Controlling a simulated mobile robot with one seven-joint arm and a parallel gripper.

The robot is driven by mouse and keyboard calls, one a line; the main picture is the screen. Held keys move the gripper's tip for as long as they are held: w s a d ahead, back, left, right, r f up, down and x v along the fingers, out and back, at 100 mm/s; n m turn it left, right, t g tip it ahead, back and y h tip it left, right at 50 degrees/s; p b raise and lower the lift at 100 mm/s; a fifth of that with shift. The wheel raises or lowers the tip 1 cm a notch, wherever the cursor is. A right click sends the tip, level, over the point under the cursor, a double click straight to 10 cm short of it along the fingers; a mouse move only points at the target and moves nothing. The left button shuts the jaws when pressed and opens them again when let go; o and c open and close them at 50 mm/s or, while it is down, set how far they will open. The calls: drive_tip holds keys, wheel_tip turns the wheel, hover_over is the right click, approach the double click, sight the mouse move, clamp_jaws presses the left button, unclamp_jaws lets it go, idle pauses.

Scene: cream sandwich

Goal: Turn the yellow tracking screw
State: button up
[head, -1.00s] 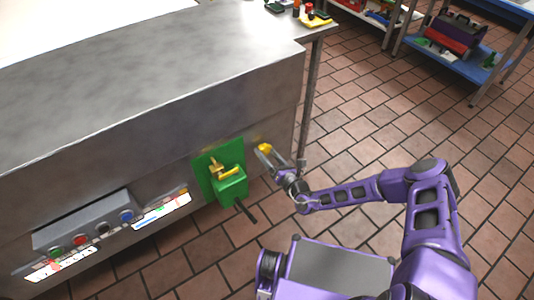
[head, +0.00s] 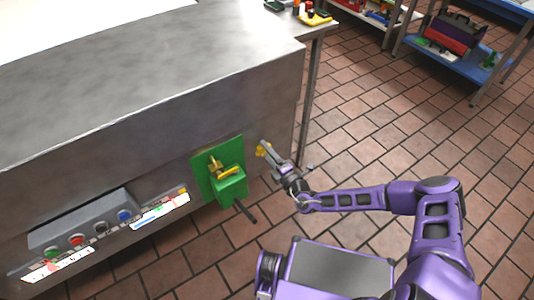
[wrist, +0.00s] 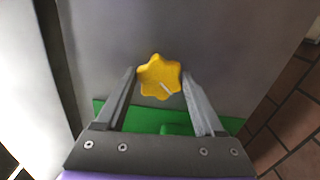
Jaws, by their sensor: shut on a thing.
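The yellow tracking screw is a star-shaped knob (wrist: 160,79) on the grey metal side of the machine, with a pale line mark pointing to its lower right in the wrist view. It also shows small in the head view (head: 260,151), partly hidden by my gripper (head: 266,149). In the wrist view my gripper (wrist: 159,73) has one finger on each side of the knob, shut on it. The jaws hold nothing else.
A green box (head: 231,187) with a brass-coloured handle is mounted just left of the knob. A control panel with coloured buttons (head: 77,240) is further left. A table leg (head: 308,110) stands to the right.

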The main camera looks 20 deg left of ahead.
drive_tip(key=shift+f+m, duration=0.1)
drive_tip(key=shift+m, duration=1.6)
drive_tip(key=shift+m, duration=0.3)
drive_tip(key=o, duration=1.4)
drive_tip(key=shift+c, duration=0.2)
drive_tip(key=shift+s+d, duration=0.1)
drive_tip(key=p+v, duration=0.1)
drive_tip(key=v, duration=1.6)
drive_tip(key=shift+d, duration=0.15)
